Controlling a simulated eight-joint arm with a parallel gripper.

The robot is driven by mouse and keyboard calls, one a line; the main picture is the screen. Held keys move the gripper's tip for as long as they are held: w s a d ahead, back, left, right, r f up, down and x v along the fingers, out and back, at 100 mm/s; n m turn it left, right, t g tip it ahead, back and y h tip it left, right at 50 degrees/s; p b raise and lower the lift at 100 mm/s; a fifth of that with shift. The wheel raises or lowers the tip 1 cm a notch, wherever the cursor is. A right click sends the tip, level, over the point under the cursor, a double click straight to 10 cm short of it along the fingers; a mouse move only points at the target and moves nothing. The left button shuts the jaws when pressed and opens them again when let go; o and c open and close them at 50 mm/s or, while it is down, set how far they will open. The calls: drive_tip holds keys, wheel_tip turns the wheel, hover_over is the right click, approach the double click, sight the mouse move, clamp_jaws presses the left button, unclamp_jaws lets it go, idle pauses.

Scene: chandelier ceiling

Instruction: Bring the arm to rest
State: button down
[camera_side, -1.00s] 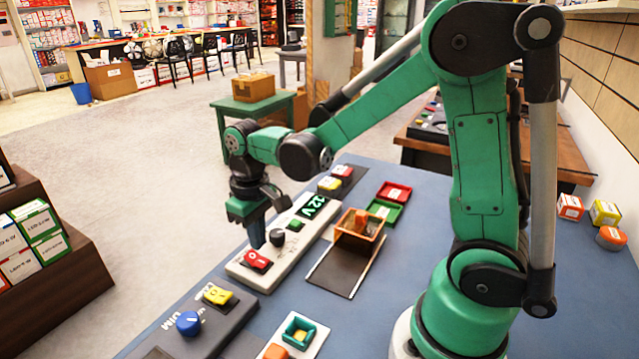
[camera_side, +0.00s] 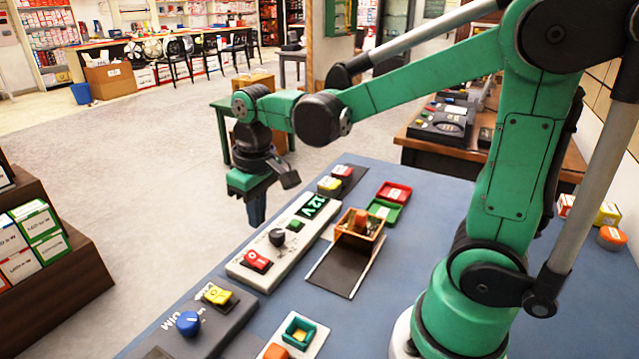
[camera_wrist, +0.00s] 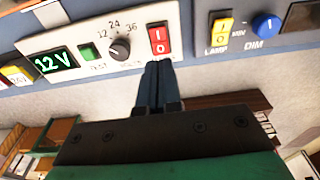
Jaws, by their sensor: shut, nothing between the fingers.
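My gripper (camera_side: 257,208) is shut and empty. In the side view it points down and hangs above the far left edge of the blue table (camera_side: 420,235). It is up and to the left of the white panel (camera_side: 262,272) and apart from it. In the wrist view the closed fingers (camera_wrist: 158,85) show in the middle, and their tips overlap the picture just below the red switch (camera_wrist: 158,39). The panel carries a black knob (camera_wrist: 119,49), a green button (camera_wrist: 87,53) and a display reading 12V (camera_wrist: 55,62).
A dark panel with a yellow switch (camera_side: 218,295) and a blue knob (camera_side: 188,323) lies nearer. An orange tray (camera_side: 360,227), a red tray (camera_side: 394,192) and a green tray (camera_side: 384,210) stand on the table. A green side table (camera_side: 222,130) stands behind. Open floor lies left of the table.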

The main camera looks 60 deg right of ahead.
drive_tip(key=shift+s+a+r+t, duration=0.2)
drive_tip(key=shift+s+r+t, duration=0.15)
drive_tip(key=shift+s+t, duration=0.55)
drive_tip(key=shift+s+a+r+t, duration=0.3)
drive_tip(key=shift+s+t, duration=0.3)
drive_tip(key=shift+t, duration=0.55)
drive_tip(key=shift+s+a+r+t, duration=0.15)
drive_tip(key=shift+s+r+t, duration=0.25)
drive_tip(key=shift+s+t, duration=0.5)
